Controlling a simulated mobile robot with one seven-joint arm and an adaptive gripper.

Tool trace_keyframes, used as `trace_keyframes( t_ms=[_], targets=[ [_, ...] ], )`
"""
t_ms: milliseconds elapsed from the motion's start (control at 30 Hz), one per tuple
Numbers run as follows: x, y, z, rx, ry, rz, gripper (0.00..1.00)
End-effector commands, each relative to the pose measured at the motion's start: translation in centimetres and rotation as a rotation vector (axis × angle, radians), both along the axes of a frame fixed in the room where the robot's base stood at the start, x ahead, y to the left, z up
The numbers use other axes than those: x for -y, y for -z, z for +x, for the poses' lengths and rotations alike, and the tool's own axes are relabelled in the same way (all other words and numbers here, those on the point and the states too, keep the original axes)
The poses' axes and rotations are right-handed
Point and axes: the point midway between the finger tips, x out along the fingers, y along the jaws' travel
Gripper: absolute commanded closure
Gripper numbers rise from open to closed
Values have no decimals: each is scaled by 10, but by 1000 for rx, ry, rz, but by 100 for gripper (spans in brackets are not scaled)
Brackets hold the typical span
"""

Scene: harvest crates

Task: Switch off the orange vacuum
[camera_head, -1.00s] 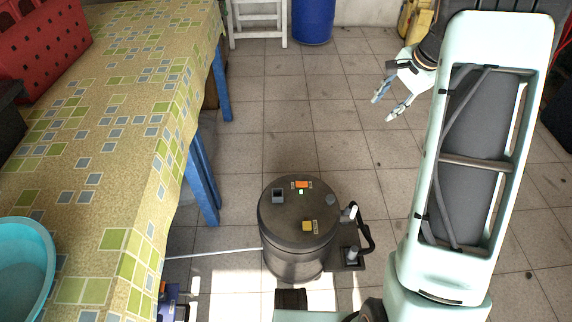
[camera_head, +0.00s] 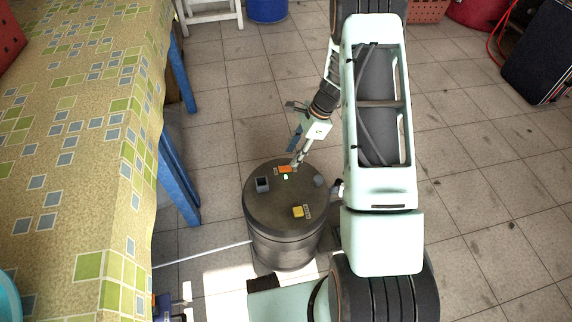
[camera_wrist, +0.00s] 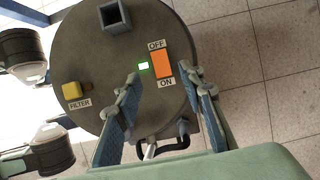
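The vacuum (camera_head: 285,235) is a dark grey drum on the floor, not orange; its round lid (camera_wrist: 185,30) fills much of the wrist view. On the lid is an orange switch (camera_wrist: 162,64), with OFF printed at one end and ON at the other. A small green light (camera_wrist: 143,66) glows beside it. The switch also shows in the head view (camera_head: 285,169). My gripper (camera_wrist: 167,80) is open and empty, its two fingers apart on either side of the switch in the wrist view. In the head view it reaches down close to the switch; I cannot tell whether it touches.
The lid also bears a yellow FILTER button (camera_wrist: 73,91) and a square grey socket (camera_wrist: 114,16). A table with a patterned cloth (camera_head: 75,130) stands on the left, its blue leg (camera_head: 180,180) near the drum. The tiled floor on the right is mostly clear.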

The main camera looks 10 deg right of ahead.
Motion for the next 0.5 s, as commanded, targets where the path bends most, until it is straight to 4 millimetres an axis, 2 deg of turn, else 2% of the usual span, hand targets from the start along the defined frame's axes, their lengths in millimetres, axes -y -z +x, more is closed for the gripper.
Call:
trace_keyframes(
  t_ms=[33, 200, 333, 500],
  targets=[
    [-5, 13, 0, -1, -2, 0, 64],
    [-15, 38, 0, 0, -2, 0, 64],
    [-20, 49, 1, 2, -1, -1, 64],
    [-22, 53, 1, 2, -1, -1, 64]
  ],
)
